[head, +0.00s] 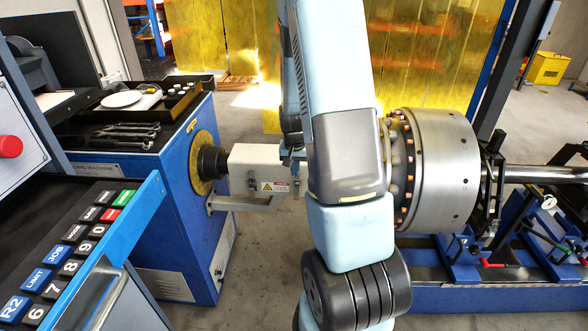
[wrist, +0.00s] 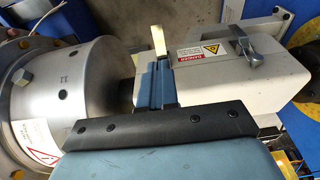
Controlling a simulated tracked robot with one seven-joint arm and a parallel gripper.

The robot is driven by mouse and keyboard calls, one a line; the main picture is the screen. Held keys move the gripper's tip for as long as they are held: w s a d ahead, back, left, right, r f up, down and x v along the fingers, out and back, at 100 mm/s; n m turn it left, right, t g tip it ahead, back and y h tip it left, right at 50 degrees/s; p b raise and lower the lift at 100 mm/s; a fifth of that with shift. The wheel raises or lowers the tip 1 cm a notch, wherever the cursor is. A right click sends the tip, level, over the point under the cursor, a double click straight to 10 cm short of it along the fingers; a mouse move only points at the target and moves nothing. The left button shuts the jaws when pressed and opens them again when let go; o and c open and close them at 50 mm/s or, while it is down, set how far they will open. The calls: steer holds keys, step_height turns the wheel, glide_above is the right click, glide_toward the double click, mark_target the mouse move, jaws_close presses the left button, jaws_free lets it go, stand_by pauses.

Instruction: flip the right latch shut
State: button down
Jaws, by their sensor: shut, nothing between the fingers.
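A white guard box (head: 262,167) with a warning label sits between the blue headstock and the rotor. It also shows in the wrist view (wrist: 210,85). One silver latch (wrist: 237,46) lies across its top face there. A narrow yellowish tab (wrist: 159,41), which appears to be the right latch, stands up at the box's rotor-side end. My gripper (wrist: 160,68) is shut and empty, with its fingertips close to this tab. I cannot tell whether they touch it. In the head view my arm hides part of the area between box and rotor.
The large steel rotor (head: 440,165) stands close beside my arm on the right. The blue headstock (head: 210,235) is on the left. A keypad console (head: 75,250) fills the lower left. Open grey floor (head: 260,280) lies below the guard box.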

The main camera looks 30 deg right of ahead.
mark_target(296, 194)
steer(key=f, duration=0.3)
steer(key=w+f, duration=0.1)
steer(key=f, duration=0.3)
steer(key=d+f, duration=0.1)
steer(key=f, duration=0.3)
steer(key=shift+w+d, duration=0.1)
steer(key=shift+w, duration=0.25)
